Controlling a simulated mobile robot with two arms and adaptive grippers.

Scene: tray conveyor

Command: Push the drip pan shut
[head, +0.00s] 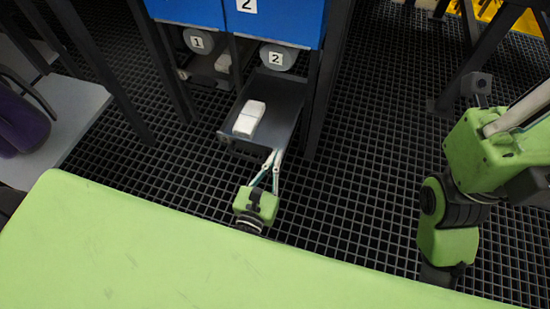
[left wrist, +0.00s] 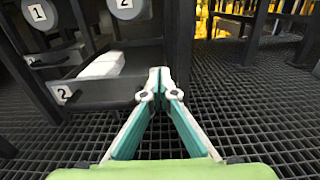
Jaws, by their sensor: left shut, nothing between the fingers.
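The dark drip pan (head: 286,95) is pulled out from under the blue unit marked 2, with a white block (head: 249,118) lying in it. In the left wrist view the pan's front (left wrist: 106,90) carries a label 2, and the white block (left wrist: 100,65) lies behind that front. My left gripper (head: 274,156) is shut and empty, its tips at the right part of the pan's front edge. The left wrist view also shows the closed fingertips (left wrist: 159,78) by that edge; I cannot tell whether they touch it. My right gripper is out of view; only my right arm shows.
Round knobs 1 (head: 198,41) and 2 (head: 278,56) sit under the blue housing (head: 270,18). Dark frame posts (head: 325,80) flank the pan. A grey surface with a purple object (head: 22,122) is at the left. The floor grating in front is clear.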

